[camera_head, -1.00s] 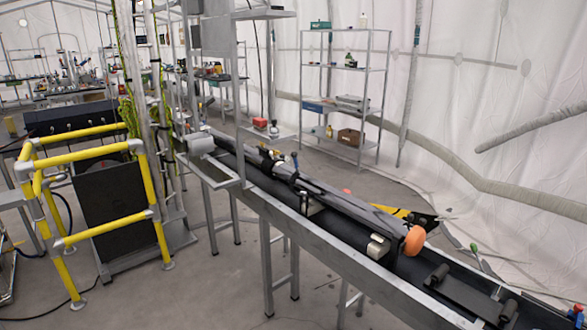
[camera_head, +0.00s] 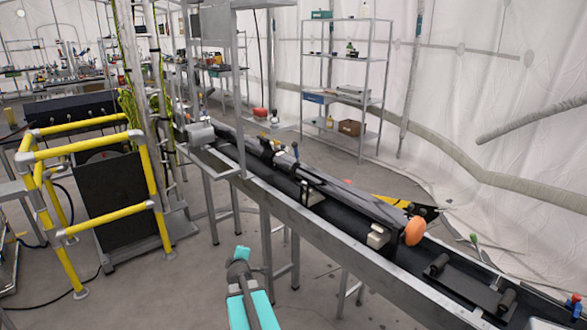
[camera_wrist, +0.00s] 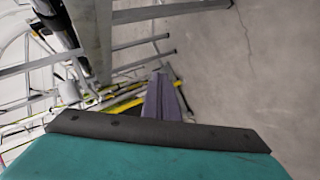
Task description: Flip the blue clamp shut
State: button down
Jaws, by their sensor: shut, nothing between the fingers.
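A small clamp with an upright blue lever (camera_head: 296,152) stands on the long dark trough near the middle of the head view. Its lever is thin and points up; finer detail is too small to tell. My gripper (camera_head: 240,254) is at the end of my teal arm, low in the head view, in front of the trough and well apart from the clamp. It is shut and empty. In the wrist view, the teal and black part of my arm fills the bottom, and the clamp is not visible.
The metal-edged trough (camera_head: 345,232) runs diagonally across the view, with an orange ball-like end (camera_head: 415,231) on its dark body. Yellow railings (camera_head: 80,145) stand at the left. Metal shelves (camera_head: 345,100) stand behind. The grey floor before the trough looks mostly clear.

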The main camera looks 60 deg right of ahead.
jog(key=s+d+r+n+t+h, duration=0.1)
jog(key=s+d+r+h, duration=0.1)
jog(key=d+r, duration=0.4)
jog(key=s+d+r+n+t+h, duration=0.1)
jog(key=s+d+r, duration=0.4)
jog(key=r, duration=0.8)
jog(key=s+d+r+n+t+h, duration=0.2)
jog(key=s+d+r+n+h, duration=0.1)
jog(key=d+r, duration=0.4)
notch_tip(320, 180, up, 3)
jog(key=shift+s+d+r+h, duration=0.1)
jog(key=shift+s+d+h, duration=0.3)
jog(key=shift+s, duration=0.05)
jog(key=shift+w, duration=0.1)
notch_tip(320, 180, up, 2)
jog(key=p, duration=0.6)
send_over(295, 167)
jog(key=s+a, duration=0.2)
jog(key=a, duration=0.2)
jog(key=shift+w+d+r, duration=0.15)
jog(key=shift+w, duration=0.1)
